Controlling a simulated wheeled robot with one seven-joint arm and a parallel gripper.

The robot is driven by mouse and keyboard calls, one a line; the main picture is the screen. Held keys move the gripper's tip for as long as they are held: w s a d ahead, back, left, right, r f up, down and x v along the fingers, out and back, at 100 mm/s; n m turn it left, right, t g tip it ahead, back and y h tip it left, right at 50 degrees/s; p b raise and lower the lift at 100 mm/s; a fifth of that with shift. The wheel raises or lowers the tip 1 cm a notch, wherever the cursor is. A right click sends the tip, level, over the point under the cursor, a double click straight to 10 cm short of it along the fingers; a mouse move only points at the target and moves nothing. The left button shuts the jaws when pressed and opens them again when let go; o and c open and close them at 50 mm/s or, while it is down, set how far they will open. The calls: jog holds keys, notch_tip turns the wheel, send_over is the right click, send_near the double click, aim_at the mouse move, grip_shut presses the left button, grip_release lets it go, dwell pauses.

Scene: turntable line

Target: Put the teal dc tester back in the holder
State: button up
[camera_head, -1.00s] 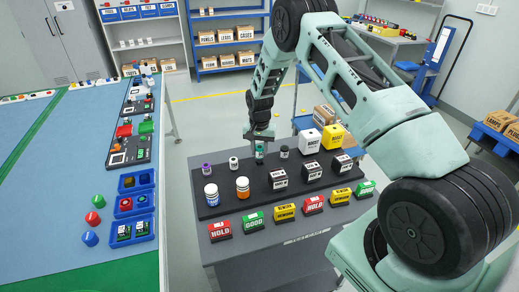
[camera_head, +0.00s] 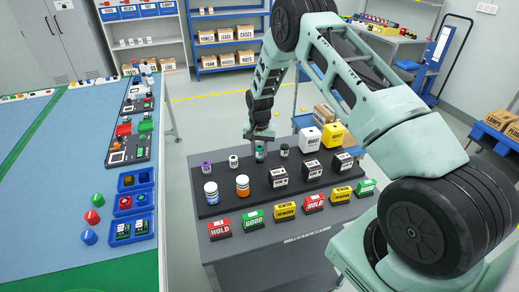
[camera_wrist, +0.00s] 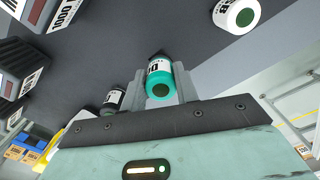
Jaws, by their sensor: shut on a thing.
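The teal dc tester (camera_head: 260,153) is a small upright cylinder with a white label, in the back row of the dark holder board (camera_head: 225,208) on the cart. My gripper (camera_head: 260,142) is above it, its fingers shut around its upper part. In the wrist view the tester (camera_wrist: 160,82) sits between the two fingers (camera_wrist: 163,88), its round dark-green end facing the camera. Whether its base is seated in the holder or slightly above it cannot be told.
A black-and-white cylinder (camera_head: 284,150) stands close right of the tester; a white one (camera_head: 233,163) and a purple one (camera_head: 206,169) stand left. Bottles, labelled boxes (camera_head: 312,169) and coloured blocks (camera_head: 253,219) fill the front rows. A blue-topped bench (camera_head: 50,190) lies left, beyond a gap.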

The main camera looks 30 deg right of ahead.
jog(key=shift+f+b, duration=0.75)
jog(key=shift+f, duration=0.15)
jog(key=o, duration=1.1)
jog(key=shift+r, duration=0.1)
notch_tip(320, 180, up, 17)
jog(key=b, duration=0.5)
jog(key=s+a+r+n+y, duration=0.1)
jog(key=s+a+r+n, duration=0.25)
jog(key=s+a, duration=0.55)
jog(key=s+a+r+n, duration=0.2)
jog(key=s+a+n, duration=0.3)
jog(key=a, duration=0.9)
jog(key=s+a+n, duration=0.2)
jog(key=s, duration=0.6)
jog(key=s+a+f+n, duration=0.1)
jog(key=s+n, duration=0.2)
jog(key=s, duration=0.5)
jog(key=s+a+n+b, duration=0.1)
jog(key=s+a+n, duration=0.1)
jog(key=s, duration=0.7)
jog(key=shift+s+a+f+n, duration=0.1)
jog(key=shift+a+f+n, duration=0.25)
jog(key=shift+n, duration=0.1)
